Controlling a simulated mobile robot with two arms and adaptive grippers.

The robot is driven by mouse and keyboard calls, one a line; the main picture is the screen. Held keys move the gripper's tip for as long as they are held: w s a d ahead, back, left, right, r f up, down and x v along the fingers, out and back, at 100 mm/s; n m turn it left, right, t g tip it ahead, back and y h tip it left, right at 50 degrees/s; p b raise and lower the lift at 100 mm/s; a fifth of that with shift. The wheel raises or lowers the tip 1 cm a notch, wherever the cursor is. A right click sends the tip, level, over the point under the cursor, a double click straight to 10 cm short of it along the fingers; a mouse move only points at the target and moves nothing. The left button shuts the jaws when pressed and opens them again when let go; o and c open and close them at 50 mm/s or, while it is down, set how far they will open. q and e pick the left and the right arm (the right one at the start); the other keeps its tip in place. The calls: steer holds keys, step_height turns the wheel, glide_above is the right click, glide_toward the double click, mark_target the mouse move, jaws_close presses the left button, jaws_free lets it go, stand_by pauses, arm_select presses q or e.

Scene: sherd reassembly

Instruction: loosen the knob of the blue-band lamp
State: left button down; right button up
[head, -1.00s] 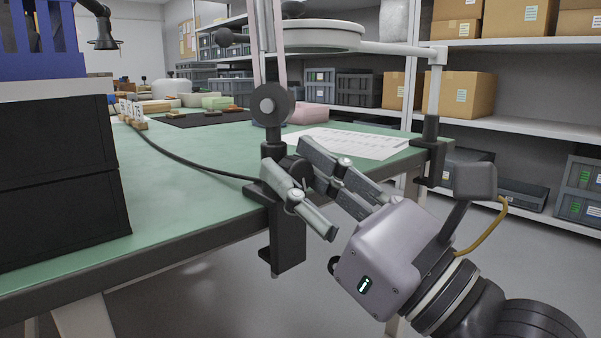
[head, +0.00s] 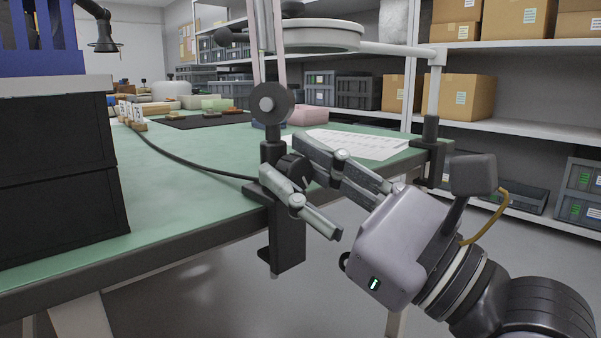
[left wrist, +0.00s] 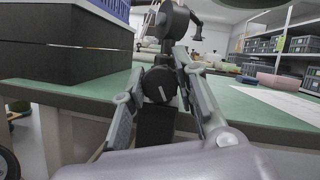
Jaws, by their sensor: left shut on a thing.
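A lamp stand is clamped to the table's near edge, with a dark clamp (head: 288,240), a round joint (head: 268,104) and pale arm rods above. No blue band shows on it. A dark round knob (head: 294,166) sits low on its post; in the left wrist view the knob (left wrist: 158,84) faces me and bears a pale line. My left gripper (head: 282,156) reaches in from the lower right, its grey fingers on either side of the knob and shut on it. The fingers also flank the knob in the left wrist view (left wrist: 159,70). My right gripper is out of view.
Dark stacked boxes (head: 60,170) stand at the left of the green table (head: 190,180). A black cable (head: 190,162) runs to the lamp foot. A second stand (head: 432,130) is clamped at the right corner, near a printed sheet (head: 350,143). Shelves stand behind.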

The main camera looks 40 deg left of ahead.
arm_select(q)
steer(key=c, duration=1.3)
jaws_free()
